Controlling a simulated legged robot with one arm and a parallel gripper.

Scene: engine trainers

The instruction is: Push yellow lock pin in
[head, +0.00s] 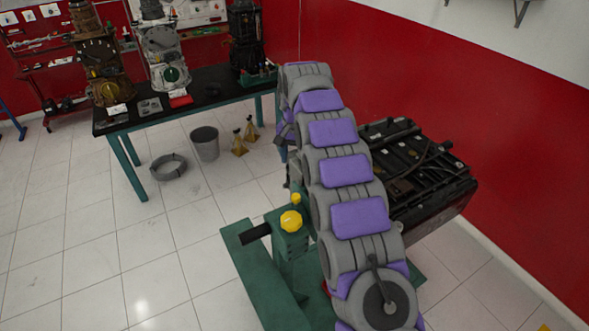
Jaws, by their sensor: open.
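A yellow round knob (291,221) sits on the upper part of a green engine stand (253,270). A smaller yellow knob (296,198) stands just behind it on the same stand. I cannot tell which of the two is the lock pin, or how far in either one sits. My grey and purple arm runs from the lower right up to the top middle, close along the right side of the knobs in the picture. It hides part of the stand. My gripper cannot be made out.
A black engine block (415,175) is behind and right of my arm. A workbench (215,92) with engine parts stands at the back. A grey bucket (205,143) is on the floor.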

